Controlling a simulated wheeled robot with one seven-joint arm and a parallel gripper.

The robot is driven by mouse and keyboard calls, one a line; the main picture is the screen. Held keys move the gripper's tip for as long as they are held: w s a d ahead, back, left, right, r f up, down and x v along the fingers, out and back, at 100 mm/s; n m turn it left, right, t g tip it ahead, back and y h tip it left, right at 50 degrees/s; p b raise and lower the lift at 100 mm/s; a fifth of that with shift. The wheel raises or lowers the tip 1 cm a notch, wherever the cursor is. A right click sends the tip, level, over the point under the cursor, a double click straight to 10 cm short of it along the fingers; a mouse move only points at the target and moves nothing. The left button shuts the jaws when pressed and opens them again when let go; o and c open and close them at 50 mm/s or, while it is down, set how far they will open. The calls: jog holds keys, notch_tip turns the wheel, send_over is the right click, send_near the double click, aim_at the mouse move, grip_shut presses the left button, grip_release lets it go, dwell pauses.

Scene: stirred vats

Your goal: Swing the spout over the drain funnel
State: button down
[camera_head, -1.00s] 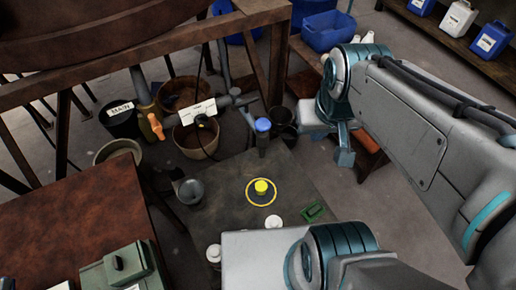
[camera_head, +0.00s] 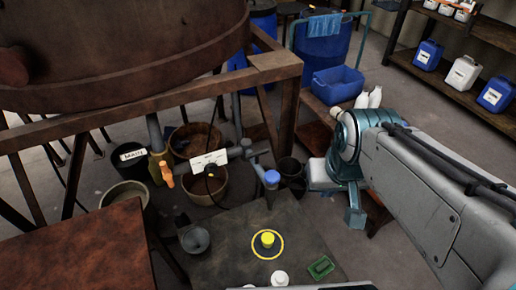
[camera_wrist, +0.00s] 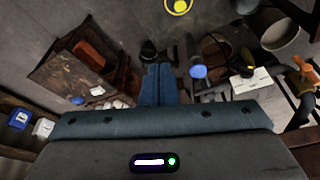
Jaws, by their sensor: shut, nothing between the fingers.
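A small grey funnel (camera_head: 195,240) stands at the left edge of the dark table, open side up. Behind the table, grey pipework with a blue cap (camera_head: 271,179) stands upright; I cannot tell for sure which part is the spout. The blue cap also shows in the wrist view (camera_wrist: 198,71). A valve with an orange handle (camera_head: 167,174) is left of it, beside a white tag (camera_head: 208,160). My gripper (camera_head: 355,217) is shut and empty, pointing down, right of the pipework and apart from it. Its closed fingers show in the wrist view (camera_wrist: 158,85).
The dark table (camera_head: 225,268) carries a yellow knob (camera_head: 268,239), white caps and a green piece (camera_head: 321,267). Buckets, one labelled MAIN (camera_head: 130,160), crowd below the rusty frame (camera_head: 120,118). A blue bin (camera_head: 338,84) and white bottles (camera_head: 368,98) stand behind my gripper.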

dwell(0.4)
jog(key=c, duration=1.7)
grip_release()
jog(key=o, duration=0.5)
jog(key=shift+w+a+r, duration=0.1)
jog(key=shift+w, duration=0.25)
jog(key=o, duration=1)
jog(key=w, duration=0.2)
jog(key=w+a+r, duration=0.1)
jog(key=shift+w, duration=0.3)
jog(key=shift+o, duration=1)
jog(key=w+a+n+g+b, duration=0.1)
jog(key=w+a, duration=0.2)
jog(key=w, duration=0.5)
jog(key=n+g+b, duration=0.1)
jog(key=g, duration=0.1)
send_over(257, 152)
notch_tip(257, 152, down, 8)
jog(key=r, duration=0.1)
notch_tip(257, 152, down, 14)
jog(key=shift+a+p, duration=0.1)
jog(key=shift+p, duration=0.45)
